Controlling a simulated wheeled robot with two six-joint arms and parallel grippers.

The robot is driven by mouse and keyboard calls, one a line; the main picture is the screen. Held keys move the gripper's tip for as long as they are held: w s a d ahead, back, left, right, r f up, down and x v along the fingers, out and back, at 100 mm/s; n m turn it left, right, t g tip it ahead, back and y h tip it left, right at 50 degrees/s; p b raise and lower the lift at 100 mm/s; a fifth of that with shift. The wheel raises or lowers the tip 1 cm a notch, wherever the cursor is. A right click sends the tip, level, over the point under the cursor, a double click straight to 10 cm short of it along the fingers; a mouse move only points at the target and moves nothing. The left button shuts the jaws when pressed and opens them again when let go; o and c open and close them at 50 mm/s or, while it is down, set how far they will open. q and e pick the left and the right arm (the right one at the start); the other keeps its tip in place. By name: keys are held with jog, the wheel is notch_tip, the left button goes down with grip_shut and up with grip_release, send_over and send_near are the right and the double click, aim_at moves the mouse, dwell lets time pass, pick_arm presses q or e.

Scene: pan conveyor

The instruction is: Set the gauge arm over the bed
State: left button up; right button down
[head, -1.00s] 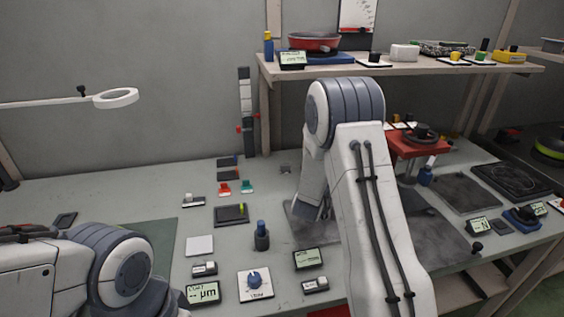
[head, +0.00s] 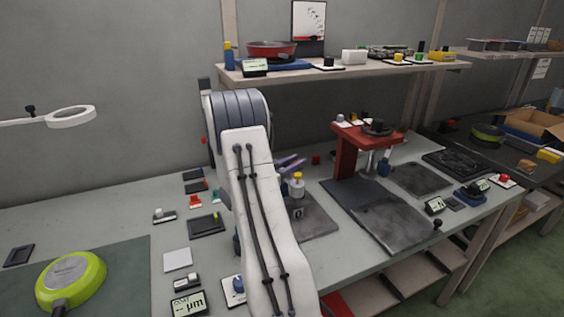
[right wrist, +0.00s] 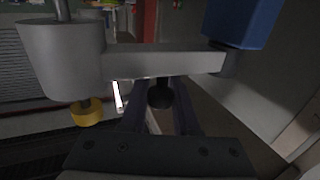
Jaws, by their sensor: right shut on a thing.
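My right gripper (head: 291,165) is beyond my right arm's white link, near the middle of the head view. In the right wrist view its dark fingers (right wrist: 160,112) are shut on a black knob (right wrist: 160,94) at the grey gauge arm (right wrist: 165,64). A grey cylinder (right wrist: 62,58) with a yellow cap (right wrist: 87,113) is at one end of the arm, a blue block (right wrist: 241,22) at the other. In the head view the yellow-capped gauge head (head: 297,186) shows above a dark grey bed plate (head: 318,222). My arm hides part of the bed. My left gripper is out of view.
A red stand (head: 346,158) is right of the bed, with dark mats (head: 393,222) in front of it. A green pan (head: 72,279) lies at the left. A shelf (head: 345,71) with a red pan (head: 271,50) runs behind. A ring lamp (head: 71,117) hangs at left.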

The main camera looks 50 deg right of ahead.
jog(key=shift+s, duration=0.15)
jog(key=c, duration=0.7)
grip_release()
jog(key=shift+o, duration=0.2)
jog(key=shift+a, duration=0.15)
jog(key=w+a+b, duration=0.1)
jog(key=a, duration=0.9)
jog(key=shift+w, duration=0.25)
